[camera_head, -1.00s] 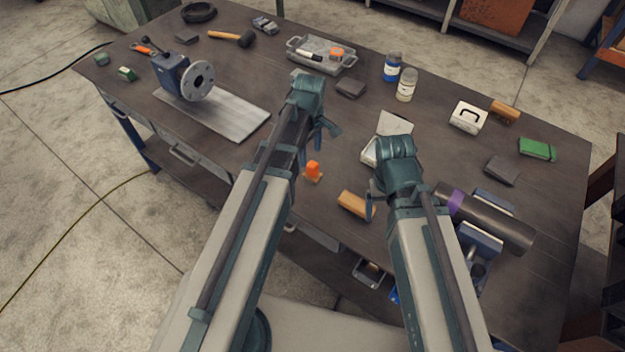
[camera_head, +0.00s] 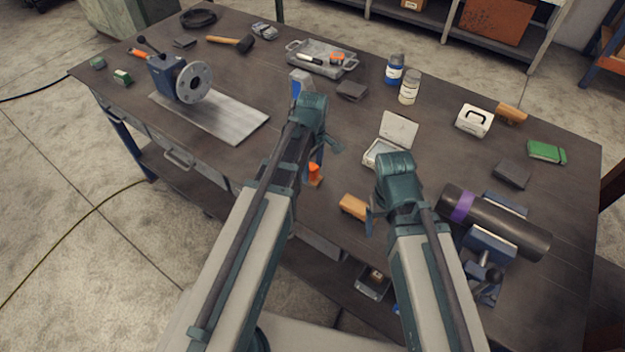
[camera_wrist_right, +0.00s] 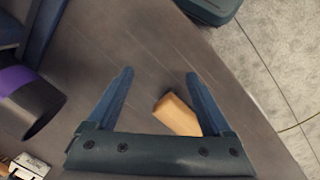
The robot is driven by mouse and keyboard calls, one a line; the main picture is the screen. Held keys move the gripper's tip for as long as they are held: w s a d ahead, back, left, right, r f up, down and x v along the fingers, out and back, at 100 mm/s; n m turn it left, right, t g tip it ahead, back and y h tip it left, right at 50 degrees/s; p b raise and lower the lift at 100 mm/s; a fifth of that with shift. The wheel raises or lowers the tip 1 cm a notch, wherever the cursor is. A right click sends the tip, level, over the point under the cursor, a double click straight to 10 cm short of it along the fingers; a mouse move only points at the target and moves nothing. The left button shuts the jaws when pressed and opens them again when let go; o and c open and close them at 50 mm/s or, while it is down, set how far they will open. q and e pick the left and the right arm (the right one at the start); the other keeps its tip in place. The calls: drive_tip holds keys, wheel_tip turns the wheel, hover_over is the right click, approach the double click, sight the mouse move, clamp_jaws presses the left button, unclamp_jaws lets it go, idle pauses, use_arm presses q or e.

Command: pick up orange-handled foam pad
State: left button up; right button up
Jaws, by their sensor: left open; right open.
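The orange-handled foam pad (camera_head: 314,173) stands near the front edge of the workbench, a bright orange handle on a tan base. My left gripper (camera_head: 319,156) is open, with a blue finger close beside the handle; its wrist hides part of the jaws, and I cannot tell whether it touches. My right gripper (camera_head: 370,219) is open and empty near a tan block (camera_head: 352,206). In the right wrist view the jaws (camera_wrist_right: 160,75) are spread, and the tan block (camera_wrist_right: 177,114) lies below and between them, nearer the right finger.
A dark pipe with a purple band (camera_head: 495,222) rests on a blue vise (camera_head: 488,246) right of my right arm. An open white box (camera_head: 396,134) stands behind that gripper.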

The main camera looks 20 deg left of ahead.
use_arm(q)
clamp_jaws()
drive_tip(key=shift+r, duration=0.15)
use_arm(e)
drive_tip(key=shift+r, duration=0.15)
use_arm(q)
wheel_tip(320, 180, up, 10)
drive_tip(key=p, duration=1)
use_arm(e)
wheel_tip(320, 180, up, 10)
use_arm(q)
drive_tip(key=c, duration=0.7)
unclamp_jaws()
drive_tip(key=shift+c, duration=0.2)
clamp_jaws()
